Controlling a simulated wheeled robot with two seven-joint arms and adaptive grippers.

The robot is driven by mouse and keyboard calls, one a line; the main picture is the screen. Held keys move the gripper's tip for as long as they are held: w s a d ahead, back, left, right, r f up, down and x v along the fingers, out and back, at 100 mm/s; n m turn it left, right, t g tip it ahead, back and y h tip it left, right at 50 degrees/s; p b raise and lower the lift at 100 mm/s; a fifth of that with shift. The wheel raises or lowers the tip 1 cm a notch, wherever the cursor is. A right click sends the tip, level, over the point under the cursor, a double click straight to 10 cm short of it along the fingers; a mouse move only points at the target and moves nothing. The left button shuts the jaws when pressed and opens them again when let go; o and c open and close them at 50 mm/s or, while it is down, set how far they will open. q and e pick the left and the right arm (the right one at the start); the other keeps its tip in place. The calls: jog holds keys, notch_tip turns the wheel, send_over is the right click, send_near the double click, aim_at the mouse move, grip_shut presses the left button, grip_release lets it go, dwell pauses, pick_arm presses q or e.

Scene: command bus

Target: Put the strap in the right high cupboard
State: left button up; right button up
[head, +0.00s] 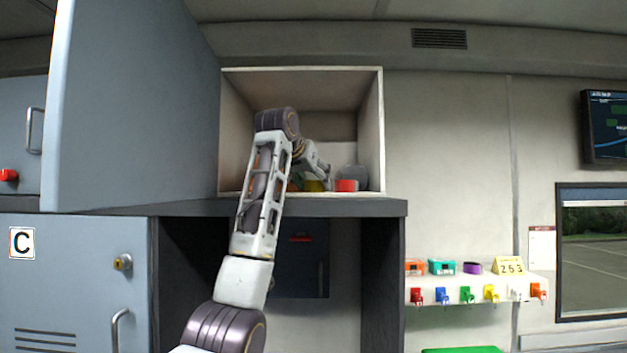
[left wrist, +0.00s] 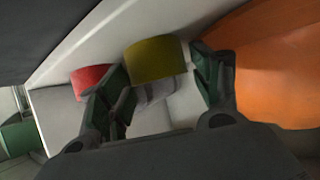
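A yellow rolled item (head: 314,185), which looks like the strap, sits inside the open high cupboard (head: 373,130). In the left wrist view the yellow roll (left wrist: 157,60) stands at the tips of my left gripper's fingers, between them. My left gripper (left wrist: 162,72) has its fingers spread apart, with a narrow gap at the right finger; contact at the left finger is unclear. In the head view my left arm reaches up into the cupboard and hides part of the inside, and the left gripper (head: 312,172) is small there. My right gripper is not in view.
An orange surface (left wrist: 275,65) lies close to the right finger. The large cupboard door (head: 135,100) stands open at the left. A wall shelf (head: 470,284) holds small items.

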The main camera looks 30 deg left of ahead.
pick_arm(q)
jog(key=shift+o, duration=0.2)
jog(key=shift+r, duration=0.15)
jog(key=b+v, duration=0.2)
jog(key=v, duration=1)
jog(key=shift+b, duration=0.35)
jog(key=shift+d, duration=0.15)
dwell(0.5)
